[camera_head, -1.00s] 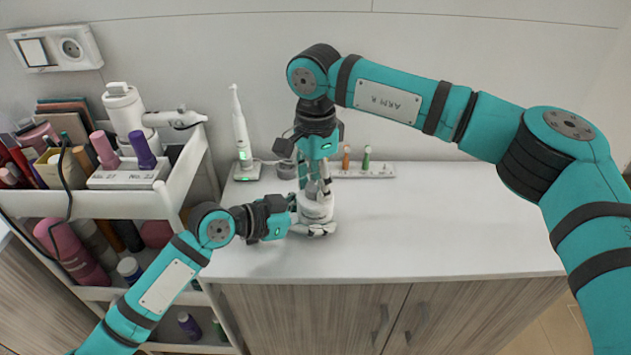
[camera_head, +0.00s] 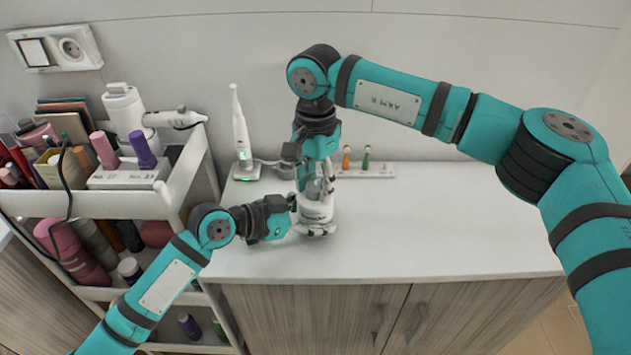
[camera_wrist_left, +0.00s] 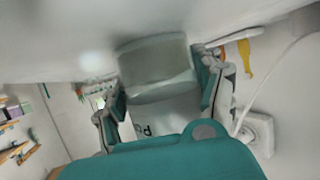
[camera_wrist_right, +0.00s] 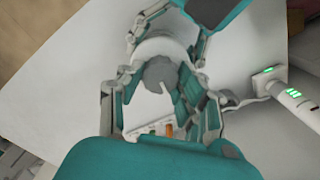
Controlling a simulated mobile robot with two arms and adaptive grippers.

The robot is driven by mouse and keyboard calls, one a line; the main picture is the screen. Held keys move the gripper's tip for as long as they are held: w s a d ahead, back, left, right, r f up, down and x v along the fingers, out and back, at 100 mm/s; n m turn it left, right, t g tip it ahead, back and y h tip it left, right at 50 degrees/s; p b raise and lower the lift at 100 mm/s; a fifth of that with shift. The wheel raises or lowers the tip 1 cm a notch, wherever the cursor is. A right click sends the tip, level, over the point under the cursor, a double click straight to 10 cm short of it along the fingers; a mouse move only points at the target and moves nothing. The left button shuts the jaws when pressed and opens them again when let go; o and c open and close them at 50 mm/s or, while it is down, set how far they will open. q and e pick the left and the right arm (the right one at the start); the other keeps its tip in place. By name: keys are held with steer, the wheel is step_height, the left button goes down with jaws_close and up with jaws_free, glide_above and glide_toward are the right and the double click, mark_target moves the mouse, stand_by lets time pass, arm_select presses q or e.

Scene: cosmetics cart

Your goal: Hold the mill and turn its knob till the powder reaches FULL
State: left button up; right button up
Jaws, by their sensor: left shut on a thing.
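The mill (camera_head: 317,212) stands upright on the white counter, with a pale body and a grey knob on top. My left gripper (camera_head: 312,226) is shut around its lower body from the left. In the left wrist view, the mill's grey-white body (camera_wrist_left: 155,72) sits between the fingers. My right gripper (camera_head: 316,188) points down over the mill. In the right wrist view, its fingers stand on both sides of the grey knob (camera_wrist_right: 160,73) and look spread, with a gap on the left side. No powder level or FULL mark is readable.
An electric toothbrush (camera_head: 241,135) stands on its charger behind the mill to the left. A white strip holder (camera_head: 378,170) with small coloured brush heads lies behind right. A cart (camera_head: 180,185) full of cosmetics stands at left. The counter's right side (camera_head: 450,225) is clear.

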mark_target(316, 185)
steer(key=o, duration=0.5)
step_height(316, 185, up, 12)
stand_by(0.4)
